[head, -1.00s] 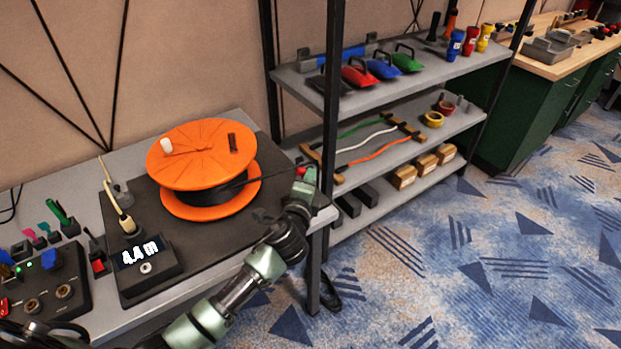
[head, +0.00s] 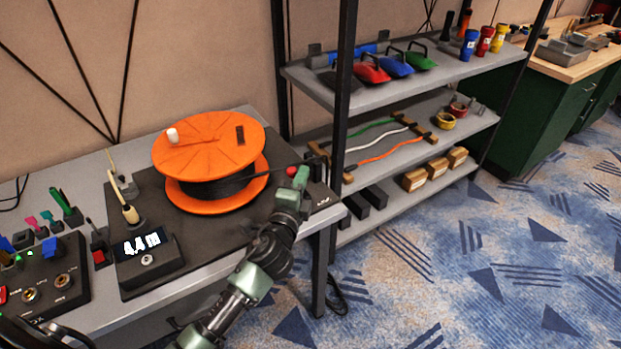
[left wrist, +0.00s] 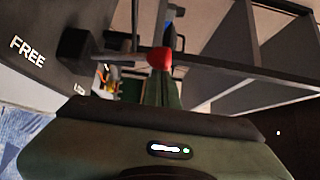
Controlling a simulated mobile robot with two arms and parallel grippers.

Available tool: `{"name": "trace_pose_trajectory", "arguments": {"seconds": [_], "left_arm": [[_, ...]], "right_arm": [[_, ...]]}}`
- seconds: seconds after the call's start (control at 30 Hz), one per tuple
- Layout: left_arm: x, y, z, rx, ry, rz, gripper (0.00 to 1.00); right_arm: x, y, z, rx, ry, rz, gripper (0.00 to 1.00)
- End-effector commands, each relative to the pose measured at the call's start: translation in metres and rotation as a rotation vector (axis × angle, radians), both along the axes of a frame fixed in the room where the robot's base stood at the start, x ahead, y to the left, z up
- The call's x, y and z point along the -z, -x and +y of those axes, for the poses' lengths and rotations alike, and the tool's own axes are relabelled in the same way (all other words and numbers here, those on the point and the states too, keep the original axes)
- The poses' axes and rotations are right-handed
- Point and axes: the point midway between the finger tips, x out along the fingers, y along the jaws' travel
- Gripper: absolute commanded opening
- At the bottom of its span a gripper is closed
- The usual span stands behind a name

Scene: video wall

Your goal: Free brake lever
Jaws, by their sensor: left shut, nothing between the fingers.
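The brake lever shows as a red knob (head: 292,171) near the right end of the bench, right of the orange cable reel (head: 232,196). In the left wrist view the red knob (left wrist: 159,58) sits on a thin rod from a black block (left wrist: 77,43), on a dark panel (left wrist: 22,72) lettered FREE. My left gripper (head: 300,177) is shut and empty, with its tips close beside the knob. In the left wrist view its green fingers (left wrist: 160,90) end right at the knob; whether they touch is unclear. My right gripper is out of view.
A meter reading 4.4 m (head: 146,262) stands left of my forearm. A control box (head: 45,285) sits farther left. A shelf rack (head: 345,95) with a dark upright rises close behind the gripper. Open carpet lies to the right of the bench.

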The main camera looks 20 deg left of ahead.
Motion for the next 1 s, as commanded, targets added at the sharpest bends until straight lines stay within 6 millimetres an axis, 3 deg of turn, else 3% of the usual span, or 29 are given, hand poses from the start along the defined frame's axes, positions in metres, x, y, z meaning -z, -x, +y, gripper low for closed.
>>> {"name": "trace_pose_trajectory", "arguments": {"seconds": [0.13,1.0], "left_arm": [[0.002,0.008,0.006,0.002,0.008,-0.014,0.0],[0.005,0.019,0.016,-0.003,0.008,-0.009,0.0]], "right_arm": [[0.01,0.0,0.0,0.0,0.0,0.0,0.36],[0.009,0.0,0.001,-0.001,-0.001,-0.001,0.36]]}}
